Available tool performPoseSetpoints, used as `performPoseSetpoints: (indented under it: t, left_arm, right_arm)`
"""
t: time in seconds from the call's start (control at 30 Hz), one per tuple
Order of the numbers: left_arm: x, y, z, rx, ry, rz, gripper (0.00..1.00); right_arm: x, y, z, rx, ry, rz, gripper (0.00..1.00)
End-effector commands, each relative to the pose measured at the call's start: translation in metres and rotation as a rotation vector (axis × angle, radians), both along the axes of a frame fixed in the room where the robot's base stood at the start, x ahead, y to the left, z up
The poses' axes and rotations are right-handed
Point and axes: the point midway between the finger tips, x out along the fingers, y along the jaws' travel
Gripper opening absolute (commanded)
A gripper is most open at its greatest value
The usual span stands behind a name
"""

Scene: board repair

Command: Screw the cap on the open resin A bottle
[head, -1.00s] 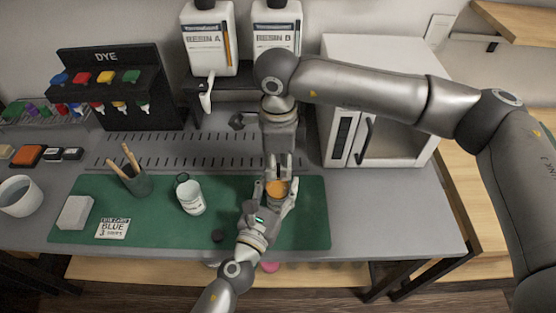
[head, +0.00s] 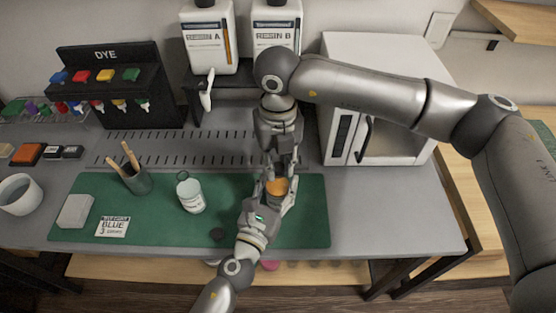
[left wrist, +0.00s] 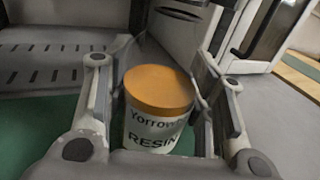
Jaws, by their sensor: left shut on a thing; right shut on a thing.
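A white bottle labelled "RESIN" (left wrist: 152,132) stands on the green mat, with an orange cap (left wrist: 158,90) on top. The cap also shows in the head view (head: 277,186). My left gripper (head: 274,203) is shut around the bottle, one finger on each side; its fingers also frame the bottle in the left wrist view (left wrist: 160,110). My right gripper (head: 279,172) comes down from above and behind and is shut on the orange cap. Its fingertips are partly hidden, and the thread under the cap cannot be seen.
A white oven-like box (head: 385,110) stands right. Resin jugs (head: 207,45) stand behind.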

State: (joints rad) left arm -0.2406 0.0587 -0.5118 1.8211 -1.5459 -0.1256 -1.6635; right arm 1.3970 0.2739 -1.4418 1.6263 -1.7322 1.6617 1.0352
Motion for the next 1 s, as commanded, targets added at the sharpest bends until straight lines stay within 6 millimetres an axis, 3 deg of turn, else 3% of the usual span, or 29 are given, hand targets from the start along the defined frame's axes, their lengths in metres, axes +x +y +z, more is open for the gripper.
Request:
performPoseSetpoints:
  t: [1.0]
  left_arm:
    - [-0.0004, -0.0002, -0.0005, 0.0, 0.001, -0.001, 0.0]
  right_arm:
    - [0.0005, -0.0003, -0.0002, 0.001, 0.0, -1.65, 0.16]
